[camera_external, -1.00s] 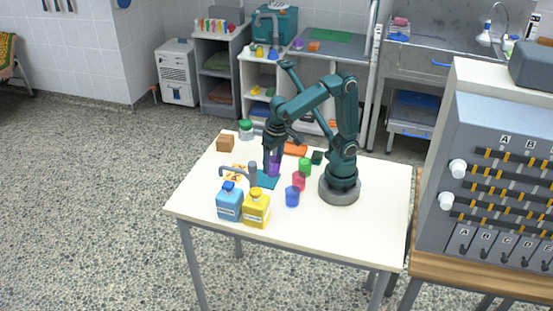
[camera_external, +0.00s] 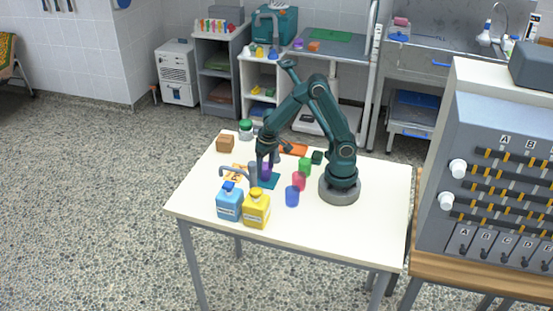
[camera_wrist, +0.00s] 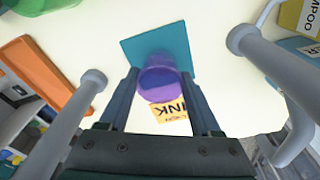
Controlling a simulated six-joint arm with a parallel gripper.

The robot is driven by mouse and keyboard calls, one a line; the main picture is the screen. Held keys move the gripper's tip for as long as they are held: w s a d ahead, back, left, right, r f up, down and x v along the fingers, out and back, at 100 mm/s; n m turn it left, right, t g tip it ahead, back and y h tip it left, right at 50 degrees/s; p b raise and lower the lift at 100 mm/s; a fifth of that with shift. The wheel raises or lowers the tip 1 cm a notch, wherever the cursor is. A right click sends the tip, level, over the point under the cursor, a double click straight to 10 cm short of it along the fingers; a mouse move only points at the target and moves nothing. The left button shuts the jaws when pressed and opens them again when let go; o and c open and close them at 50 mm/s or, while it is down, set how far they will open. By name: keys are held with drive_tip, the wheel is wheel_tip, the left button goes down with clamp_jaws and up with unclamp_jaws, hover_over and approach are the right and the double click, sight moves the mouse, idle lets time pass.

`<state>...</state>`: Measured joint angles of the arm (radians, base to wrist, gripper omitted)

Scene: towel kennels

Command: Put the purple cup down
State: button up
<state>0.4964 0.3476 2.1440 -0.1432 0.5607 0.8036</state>
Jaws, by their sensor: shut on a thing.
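The purple cup (camera_wrist: 160,82) is between the fingers of my gripper (camera_wrist: 163,86) in the wrist view. My gripper is shut on it. In the external view the purple cup (camera_external: 266,170) shows in part below my gripper (camera_external: 263,168). The cup is over or at the edge of a flat teal square (camera_wrist: 180,38), which also shows on the table in the external view (camera_external: 271,181). I cannot tell whether the cup's bottom touches the square or the table.
A blue bottle (camera_external: 229,203) and a yellow bottle (camera_external: 256,209) stand at the front. Red (camera_external: 299,181), blue (camera_external: 292,196) and green (camera_external: 305,165) cups stand to the right. An orange piece (camera_external: 293,149) lies behind. The table (camera_external: 340,225) is clear at front right.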

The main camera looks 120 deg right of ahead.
sight(268, 179)
drive_tip(key=shift+f, duration=0.15)
drive_tip(key=o, duration=1.3)
wheel_tip(268, 179, up, 11)
drive_tip(key=a, duration=0.1)
drive_tip(key=shift+s+a+r+n+t+y, duration=0.25)
drive_tip(key=shift+s+a+n+t, duration=0.55)
drive_tip(key=shift+a+n, duration=1.35)
drive_tip(key=shift+s+a+r+n+t+y, duration=0.15)
drive_tip(key=shift+s+a+r+n+t, duration=0.4)
drive_tip(key=shift+a+n, duration=1.65)
drive_tip(key=shift+s+a+r+n+t+y, duration=0.15)
drive_tip(key=shift+s+a+n+t, duration=0.85)
drive_tip(key=shift+a+n, duration=1.15)
drive_tip(key=shift+w+d+n, duration=0.2)
drive_tip(key=shift+d+n, duration=0.1)
drive_tip(key=shift+d, duration=0.05)
